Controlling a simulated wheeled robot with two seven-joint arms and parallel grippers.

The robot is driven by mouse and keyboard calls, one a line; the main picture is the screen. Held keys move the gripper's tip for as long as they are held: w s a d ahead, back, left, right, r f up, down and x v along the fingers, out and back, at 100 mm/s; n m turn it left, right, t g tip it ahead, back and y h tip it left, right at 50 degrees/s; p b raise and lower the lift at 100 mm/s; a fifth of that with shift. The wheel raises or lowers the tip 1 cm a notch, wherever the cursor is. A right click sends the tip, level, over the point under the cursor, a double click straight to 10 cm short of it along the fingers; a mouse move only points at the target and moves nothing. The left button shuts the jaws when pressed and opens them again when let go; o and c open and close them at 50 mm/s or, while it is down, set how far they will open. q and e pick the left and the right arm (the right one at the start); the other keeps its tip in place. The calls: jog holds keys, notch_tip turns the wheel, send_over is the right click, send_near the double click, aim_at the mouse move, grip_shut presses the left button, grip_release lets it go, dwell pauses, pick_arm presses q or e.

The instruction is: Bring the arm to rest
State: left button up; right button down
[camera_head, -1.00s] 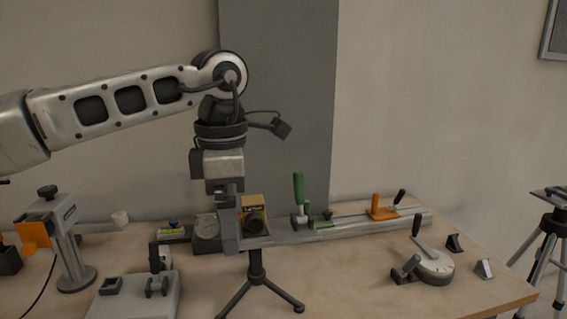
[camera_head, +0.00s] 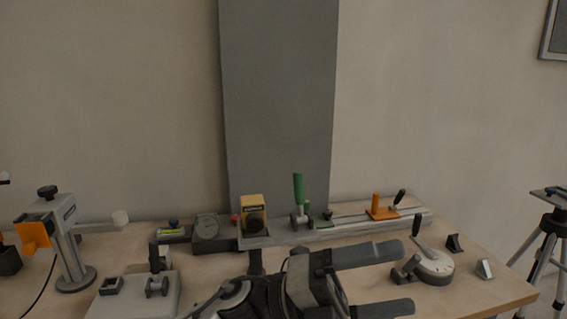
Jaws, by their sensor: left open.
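My left gripper (camera_head: 407,277) is low at the bottom middle of the head view, in front of the bench rail. Its two dark fingers point right and stand well apart, with nothing between them. The arm behind it runs out of the bottom of the picture. My right gripper does not show.
A wooden bench (camera_head: 515,292) holds a rail (camera_head: 345,233) with a green handle (camera_head: 299,188), an orange block (camera_head: 381,212) and a yellow box (camera_head: 253,206). A round dial with a lever (camera_head: 435,266) stands right of the fingers. A grey stand (camera_head: 68,245) is at left.

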pick_arm(q)
jog(key=w+a+f+n+t+y, duration=0.3)
jog(key=a+f+n+t+y, duration=0.3)
jog(key=n+t, duration=0.6)
jog(key=w+a+f+n+t+y, duration=0.35)
jog(key=a+f+n+t, duration=0.45)
jog(key=n, duration=0.7)
jog(key=s+a+f+n+g+y, duration=0.3)
jog(key=s+a+f+n+y, duration=0.1)
jog(key=f, duration=0.6)
jog(key=s+a+f+n+g+y, duration=0.3)
jog(key=s+a+f+n+y, duration=0.2)
jog(key=s+f, duration=0.5)
jog(key=a+f+n, duration=0.1)
jog(key=a+n, duration=0.1)
jog(key=a, duration=0.1)
jog(key=shift+s+a+f, duration=0.15)
jog(key=shift+s+a, duration=0.05)
jog(key=shift+a, duration=0.05)
